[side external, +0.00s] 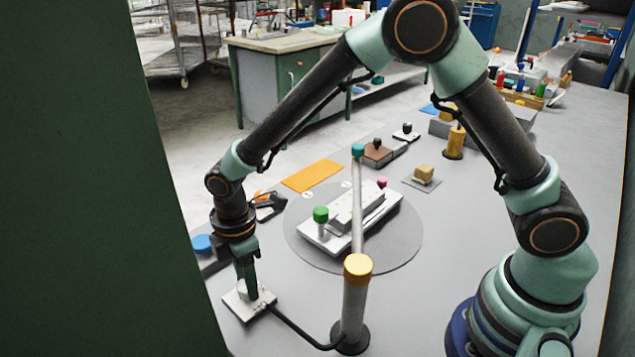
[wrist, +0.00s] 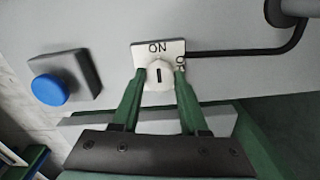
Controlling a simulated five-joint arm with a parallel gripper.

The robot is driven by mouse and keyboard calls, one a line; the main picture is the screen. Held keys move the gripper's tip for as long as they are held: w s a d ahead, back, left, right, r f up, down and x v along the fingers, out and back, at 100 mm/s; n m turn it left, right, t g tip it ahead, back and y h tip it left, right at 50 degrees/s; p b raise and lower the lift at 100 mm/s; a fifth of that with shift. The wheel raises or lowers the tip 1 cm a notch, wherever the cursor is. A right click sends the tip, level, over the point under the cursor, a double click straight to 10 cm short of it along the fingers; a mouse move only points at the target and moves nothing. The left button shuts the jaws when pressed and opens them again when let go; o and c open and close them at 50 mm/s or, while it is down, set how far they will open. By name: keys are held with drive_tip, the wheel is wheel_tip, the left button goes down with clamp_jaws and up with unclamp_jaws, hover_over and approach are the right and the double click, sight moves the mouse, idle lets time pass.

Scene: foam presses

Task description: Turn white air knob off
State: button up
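The white air knob (wrist: 159,76) sits on a small pale plate marked ON above it, with part of another label at its right. The dark mark on the knob stands upright in the wrist view, in line with ON. My gripper (wrist: 160,82) has one green finger on each side of the knob, very close to its edges. I cannot tell whether both fingers press on it. In the side external view my gripper (side external: 250,293) points down at the plate (side external: 234,303), and the knob is mostly hidden by the fingers.
A black hose (side external: 298,333) runs from the plate to a gold-topped post (side external: 355,300). A blue button (wrist: 48,89) on a grey base is beside the plate. The press (side external: 330,236) with a green knob stands on a round grey mat (side external: 405,250) behind.

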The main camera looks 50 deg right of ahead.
drive_tip(key=shift+m, duration=0.4)
clamp_jaws()
drive_tip(key=m, duration=0.3)
drive_tip(key=shift+m, duration=0.4)
drive_tip(key=m, duration=0.4)
drive_tip(key=shift+s+m, duration=0.1)
drive_tip(key=shift+m, duration=0.2)
drive_tip(key=m, duration=0.4)
drive_tip(key=shift+a, duration=0.1)
drive_tip(key=m, duration=0.4)
drive_tip(key=shift+m, duration=0.3)
drive_tip(key=o, duration=1.1)
unclamp_jaws()
drive_tip(key=shift+o, duration=0.2)
